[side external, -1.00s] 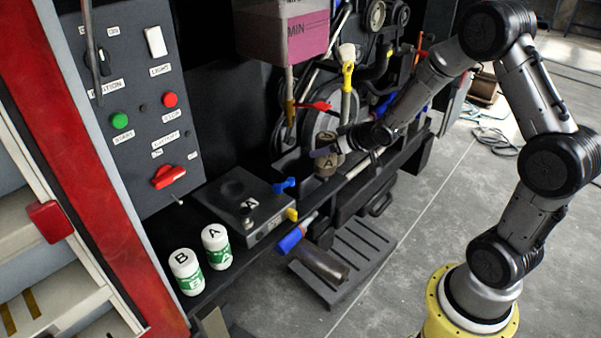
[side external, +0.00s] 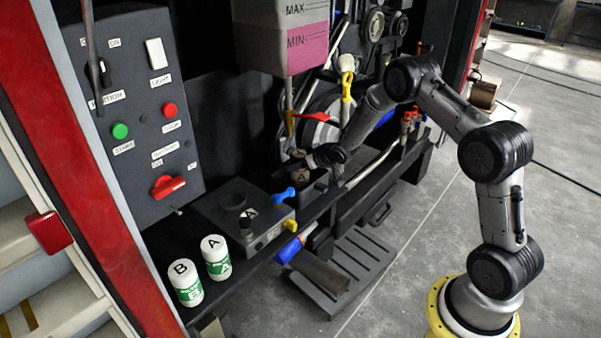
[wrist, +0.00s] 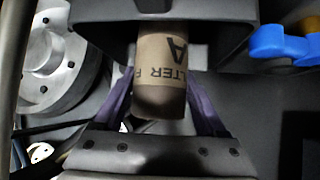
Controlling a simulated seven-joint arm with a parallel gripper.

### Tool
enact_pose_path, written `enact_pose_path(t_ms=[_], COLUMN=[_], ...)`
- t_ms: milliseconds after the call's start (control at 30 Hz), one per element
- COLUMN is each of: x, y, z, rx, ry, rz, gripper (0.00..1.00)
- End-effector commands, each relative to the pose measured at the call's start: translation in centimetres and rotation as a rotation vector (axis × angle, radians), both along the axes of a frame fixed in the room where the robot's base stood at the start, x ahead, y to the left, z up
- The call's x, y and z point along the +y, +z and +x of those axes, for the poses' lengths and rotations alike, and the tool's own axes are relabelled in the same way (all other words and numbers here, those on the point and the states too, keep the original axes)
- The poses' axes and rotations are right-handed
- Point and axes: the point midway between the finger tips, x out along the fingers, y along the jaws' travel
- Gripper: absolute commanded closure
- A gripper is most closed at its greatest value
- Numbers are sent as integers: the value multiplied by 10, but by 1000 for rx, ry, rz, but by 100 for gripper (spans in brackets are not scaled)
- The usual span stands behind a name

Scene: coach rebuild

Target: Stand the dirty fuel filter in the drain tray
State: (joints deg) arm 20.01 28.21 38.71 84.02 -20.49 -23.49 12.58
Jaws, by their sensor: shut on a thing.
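The dirty fuel filter (side external: 299,174) is a brown can with dark lettering. In the wrist view the filter (wrist: 160,70) sits between the two purple fingers of my gripper (wrist: 158,84), which is shut on it. Its lettering reads upside down there. A dark open box, which looks like the drain tray (side external: 318,189), is on the ledge right by the filter. The tray's rim also shows in the wrist view (wrist: 237,44), around the filter's far end. I cannot tell whether the filter touches the tray floor. In the side view my gripper (side external: 312,164) partly hides the filter.
Two white-green cans, A (side external: 216,258) and B (side external: 186,284), stand further left. A pink-filled tank (side external: 292,38) hangs above. A slatted step (side external: 365,262) is below.

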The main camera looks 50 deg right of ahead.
Motion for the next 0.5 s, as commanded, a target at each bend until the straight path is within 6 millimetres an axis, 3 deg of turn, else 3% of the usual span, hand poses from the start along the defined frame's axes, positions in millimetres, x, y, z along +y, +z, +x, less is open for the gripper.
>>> enact_pose_path(t_ms=[200, 500], x=[0, 0], y=[-27, -29], z=[1, 1], rx=[-3, -5], ry=[0, 1], rz=[-1, -2], gripper=[100, 100])
